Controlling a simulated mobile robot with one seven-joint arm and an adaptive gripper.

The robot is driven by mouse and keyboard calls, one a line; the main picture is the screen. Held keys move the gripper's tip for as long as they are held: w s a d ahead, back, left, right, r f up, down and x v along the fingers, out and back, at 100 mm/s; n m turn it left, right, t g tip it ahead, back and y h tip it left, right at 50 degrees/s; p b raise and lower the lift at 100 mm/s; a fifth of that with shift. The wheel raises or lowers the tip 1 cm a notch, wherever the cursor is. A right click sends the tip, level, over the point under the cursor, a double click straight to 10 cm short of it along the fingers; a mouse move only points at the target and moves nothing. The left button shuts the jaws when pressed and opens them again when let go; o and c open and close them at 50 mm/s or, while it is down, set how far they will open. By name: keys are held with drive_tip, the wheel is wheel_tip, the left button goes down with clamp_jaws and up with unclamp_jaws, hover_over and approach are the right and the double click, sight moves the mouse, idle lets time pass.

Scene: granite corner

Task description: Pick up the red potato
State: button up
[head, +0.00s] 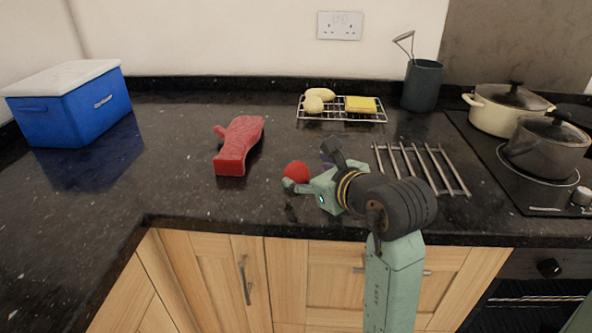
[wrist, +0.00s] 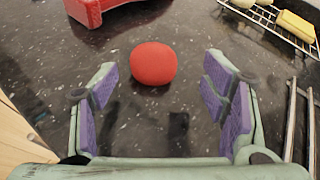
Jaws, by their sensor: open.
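The red potato (head: 296,172) is a small round red thing on the dark granite counter, near its front edge in the head view. In the wrist view the red potato (wrist: 153,63) lies ahead of my gripper, roughly centred between the lines of the two fingers and just beyond their tips. My gripper (head: 308,174) is low over the counter beside the potato. In the wrist view my gripper (wrist: 160,80) is open, with purple finger pads wide apart and nothing between them. In the head view the gripper hides part of the counter around the potato.
A red oven mitt (head: 238,146) lies behind and left of the potato. A wire rack (head: 343,117) holds yellowish potatoes and a yellow sponge-like block. A metal trivet (head: 420,168) lies right of my gripper. A blue cooler (head: 75,110) stands far left; the counter before it is clear.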

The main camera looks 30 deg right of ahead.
sight(298, 170)
drive_tip(key=x, duration=0.1)
drive_tip(key=p+x, duration=0.1)
drive_tip(key=x, duration=0.3)
drive_tip(key=shift+a+f+p, duration=0.1)
drive_tip(key=shift+a+p, duration=0.25)
drive_tip(key=shift+c, duration=0.4)
drive_tip(key=c, duration=1.2)
